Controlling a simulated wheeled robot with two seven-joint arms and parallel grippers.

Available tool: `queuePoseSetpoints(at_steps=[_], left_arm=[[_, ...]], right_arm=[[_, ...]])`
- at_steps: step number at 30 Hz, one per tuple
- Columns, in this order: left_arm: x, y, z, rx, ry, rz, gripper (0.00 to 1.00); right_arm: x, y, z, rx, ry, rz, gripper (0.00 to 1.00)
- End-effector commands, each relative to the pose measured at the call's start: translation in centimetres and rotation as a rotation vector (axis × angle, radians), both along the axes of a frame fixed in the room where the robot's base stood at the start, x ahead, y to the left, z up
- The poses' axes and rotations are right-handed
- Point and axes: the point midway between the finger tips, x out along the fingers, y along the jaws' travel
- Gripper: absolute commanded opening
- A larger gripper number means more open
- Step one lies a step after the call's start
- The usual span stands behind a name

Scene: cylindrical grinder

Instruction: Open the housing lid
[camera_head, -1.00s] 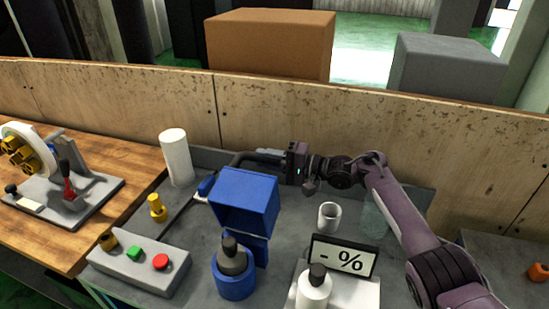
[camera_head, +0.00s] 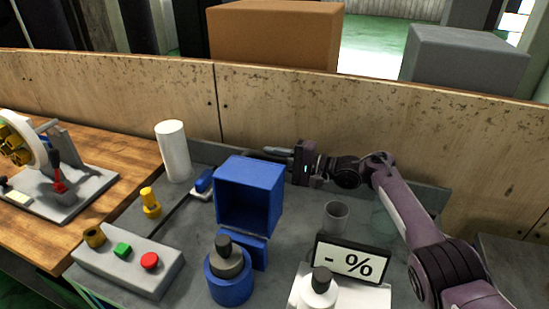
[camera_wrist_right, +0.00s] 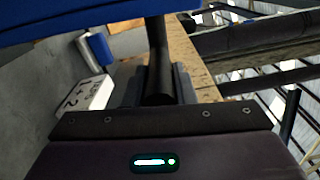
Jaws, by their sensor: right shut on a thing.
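The blue housing lid (camera_head: 258,171) is a hollow box at the middle of the bench in the head view. It is tipped up with its dark open side facing me. A smaller blue part (camera_head: 258,250) shows just below it. My right gripper (camera_head: 279,153) is behind the lid, at its upper right, shut on the dark bar handle (camera_wrist_right: 157,65) at the lid's back. In the wrist view the lid's blue underside or back (camera_wrist_right: 70,18) fills the top edge. The exact grip is partly hidden. My left gripper is not in view.
A blue-and-grey cylinder (camera_head: 228,290) stands before the lid. A percent display (camera_head: 350,262), a grey cup (camera_head: 335,216) and a bottle (camera_head: 319,294) are to the right. A button box (camera_head: 130,275), yellow knob (camera_head: 150,203) and white cylinder (camera_head: 173,152) are left. A wooden wall (camera_head: 400,125) runs behind.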

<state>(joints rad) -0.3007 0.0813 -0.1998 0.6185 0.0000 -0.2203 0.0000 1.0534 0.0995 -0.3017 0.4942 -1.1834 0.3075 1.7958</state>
Motion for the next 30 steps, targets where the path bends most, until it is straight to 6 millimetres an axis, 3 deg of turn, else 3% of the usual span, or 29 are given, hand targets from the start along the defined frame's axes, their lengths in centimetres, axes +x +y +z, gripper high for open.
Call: queuePoseSetpoints(at_steps=[4, 5, 9, 20, 30], left_arm=[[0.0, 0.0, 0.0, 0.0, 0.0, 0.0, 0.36], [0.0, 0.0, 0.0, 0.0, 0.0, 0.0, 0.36], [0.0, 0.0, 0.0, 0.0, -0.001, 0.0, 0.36], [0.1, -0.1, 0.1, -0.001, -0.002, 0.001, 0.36], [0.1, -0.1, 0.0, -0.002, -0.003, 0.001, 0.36]], right_arm=[[-0.1, 0.0, -0.2, -0.001, 0.002, 0.001, 0.0], [-0.1, 0.0, -0.2, -0.001, 0.002, 0.001, 0.26], [-0.1, 0.0, -0.2, -0.001, 0.002, 0.001, 0.44], [-0.2, -0.6, -0.1, 0.0, 0.002, 0.001, 0.45], [-1.9, -5.8, -0.3, -0.002, 0.001, -0.001, 0.45]])
